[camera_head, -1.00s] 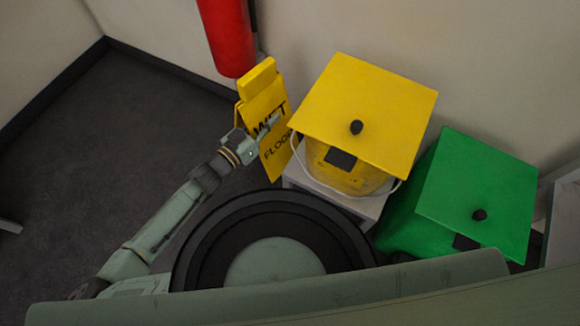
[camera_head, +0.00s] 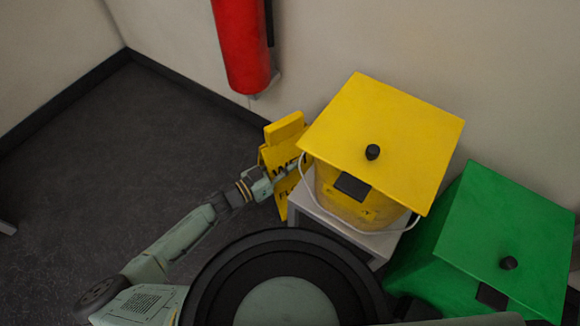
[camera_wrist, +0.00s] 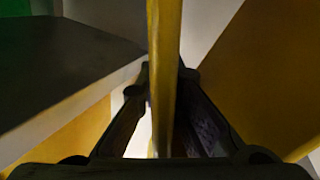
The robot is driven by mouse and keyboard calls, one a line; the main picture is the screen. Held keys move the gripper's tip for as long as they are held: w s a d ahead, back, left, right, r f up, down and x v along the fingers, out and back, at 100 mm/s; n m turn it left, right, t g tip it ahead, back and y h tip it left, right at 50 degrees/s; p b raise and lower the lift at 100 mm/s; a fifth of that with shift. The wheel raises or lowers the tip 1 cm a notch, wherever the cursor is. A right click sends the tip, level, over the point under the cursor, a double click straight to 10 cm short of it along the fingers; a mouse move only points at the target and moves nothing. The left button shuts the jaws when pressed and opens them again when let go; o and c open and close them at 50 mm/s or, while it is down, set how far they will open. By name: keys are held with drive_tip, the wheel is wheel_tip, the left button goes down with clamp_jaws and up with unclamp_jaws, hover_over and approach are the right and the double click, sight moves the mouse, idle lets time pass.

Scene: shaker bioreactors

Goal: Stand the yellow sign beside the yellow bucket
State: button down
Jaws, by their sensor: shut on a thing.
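The yellow sign (camera_head: 284,163), with dark "WET FLOOR" lettering, is upright just left of the yellow bucket (camera_head: 345,198). The bucket has a square yellow lid and a white handle, and sits on a light grey stand. My gripper (camera_head: 292,170) is at the sign's face and shut on it. In the wrist view the sign's yellow edge (camera_wrist: 165,60) runs between the two fingers of my gripper (camera_wrist: 160,95). The lid and bucket hide part of the sign's right side. I cannot tell whether the sign's foot touches the floor.
The grey stand (camera_head: 338,233) is close to the sign's right. A green bin (camera_head: 500,240) stands further right. A red extinguisher (camera_head: 240,45) hangs on the wall behind. Dark floor (camera_head: 130,150) is free to the left.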

drive_tip(key=shift+f, duration=0.25)
drive_tip(key=c, duration=2.2)
unclamp_jaws()
drive_tip(key=o, duration=0.4)
drive_tip(key=shift+a+r, duration=0.1)
drive_tip(key=shift+a, duration=0.1)
drive_tip(key=p+v, duration=0.1)
drive_tip(key=v, duration=1)
drive_tip(key=shift+s+a, duration=0.15)
drive_tip(key=shift+a, duration=0.15)
